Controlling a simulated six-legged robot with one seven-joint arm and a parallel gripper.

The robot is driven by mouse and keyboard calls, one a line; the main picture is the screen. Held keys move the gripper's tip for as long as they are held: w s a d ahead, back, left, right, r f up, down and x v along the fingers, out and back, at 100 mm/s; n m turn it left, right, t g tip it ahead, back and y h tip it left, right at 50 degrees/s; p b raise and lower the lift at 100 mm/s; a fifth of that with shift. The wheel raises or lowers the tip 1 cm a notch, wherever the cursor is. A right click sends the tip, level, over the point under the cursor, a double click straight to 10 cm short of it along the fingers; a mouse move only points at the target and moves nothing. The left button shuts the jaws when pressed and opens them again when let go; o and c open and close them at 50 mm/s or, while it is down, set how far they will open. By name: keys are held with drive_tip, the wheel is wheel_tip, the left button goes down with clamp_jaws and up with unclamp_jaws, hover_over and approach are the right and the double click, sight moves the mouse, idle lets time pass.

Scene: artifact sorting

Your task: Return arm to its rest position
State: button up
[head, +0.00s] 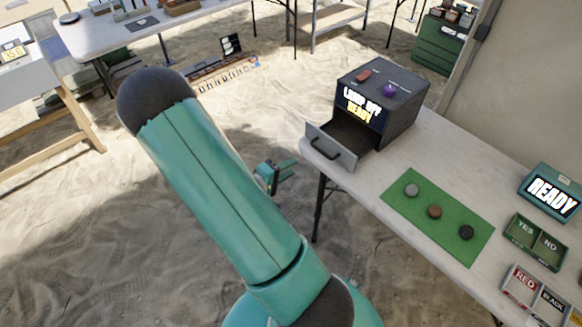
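My teal arm (215,195) fills the middle of the head view, with a dark rounded joint at its upper end. My gripper (290,169) shows small to the right of the arm, left of the table's edge. Its two teal fingers point right and look apart, with nothing visible between them. It is clear of the table and the open drawer in the picture. Part of the wrist is hidden behind my arm.
A grey box (385,95) with lit text and an open, empty-looking drawer (334,146) stands on the white table (365,185). A green mat (415,222) holds three round pieces. A READY screen (551,193) and labelled trays (536,242) sit right. Sand lies left.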

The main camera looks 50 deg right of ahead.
idle(0.4)
drive_tip(key=s+a+r+n+t+y, duration=0.1)
drive_tip(key=s+a+r+t+y, duration=0.3)
drive_tip(key=a+r, duration=2.5)
drive_tip(key=a+t+y, duration=0.1)
drive_tip(key=t+y, duration=0.3)
drive_tip(key=y, duration=0.7)
drive_tip(key=shift+s+a+n, duration=0.2)
drive_tip(key=shift+a+n, duration=0.1)
drive_tip(key=shift+n, duration=0.1)
drive_tip(key=shift+d, duration=0.25)
